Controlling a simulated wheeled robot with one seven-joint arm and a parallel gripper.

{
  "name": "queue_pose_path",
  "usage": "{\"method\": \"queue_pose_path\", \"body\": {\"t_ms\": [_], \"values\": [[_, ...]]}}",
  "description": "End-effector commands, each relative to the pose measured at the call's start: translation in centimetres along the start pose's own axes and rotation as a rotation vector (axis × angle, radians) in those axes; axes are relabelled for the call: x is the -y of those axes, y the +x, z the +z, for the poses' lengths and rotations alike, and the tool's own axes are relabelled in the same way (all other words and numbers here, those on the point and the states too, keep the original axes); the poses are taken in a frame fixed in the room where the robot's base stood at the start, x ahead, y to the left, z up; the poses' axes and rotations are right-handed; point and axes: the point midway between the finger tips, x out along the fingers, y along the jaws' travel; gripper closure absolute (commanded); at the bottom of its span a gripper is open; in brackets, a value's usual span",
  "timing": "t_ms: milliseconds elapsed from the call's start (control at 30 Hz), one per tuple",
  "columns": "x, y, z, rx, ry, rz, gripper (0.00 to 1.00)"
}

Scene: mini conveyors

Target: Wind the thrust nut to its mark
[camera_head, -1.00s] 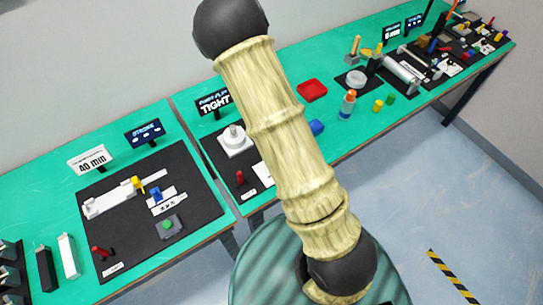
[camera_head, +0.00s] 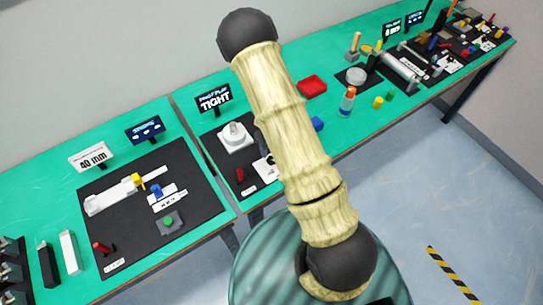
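A white block with a short grey upright part (camera_head: 235,136) stands on a black mat on the green table, left of my arm. A black sign reading "TIGHT" (camera_head: 214,99) stands behind it; its smaller upper line is blurred. The thrust nut is probably part of this white unit, but the nut and its mark are too small to make out. My gripper cannot be seen. My arm crosses the middle of the view and hides part of the mat. A small grey-black shape shows at the arm's left edge; I cannot tell what it is.
A red-topped peg (camera_head: 240,175) stands on the same mat. A blue piece (camera_head: 317,124), a red tray (camera_head: 312,86) and an orange-topped bottle (camera_head: 347,101) lie to the right. A slide unit (camera_head: 115,196) is on the left table (camera_head: 60,197), across a gap.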

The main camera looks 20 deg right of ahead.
Motion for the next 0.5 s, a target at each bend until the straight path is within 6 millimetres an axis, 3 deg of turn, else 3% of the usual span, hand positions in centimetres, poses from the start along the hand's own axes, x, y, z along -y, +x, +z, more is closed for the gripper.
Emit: {"method": "queue_pose_path", "body": {"t_ms": [300,500], "values": [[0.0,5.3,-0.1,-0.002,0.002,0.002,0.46],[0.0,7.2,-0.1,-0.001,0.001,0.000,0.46]]}}
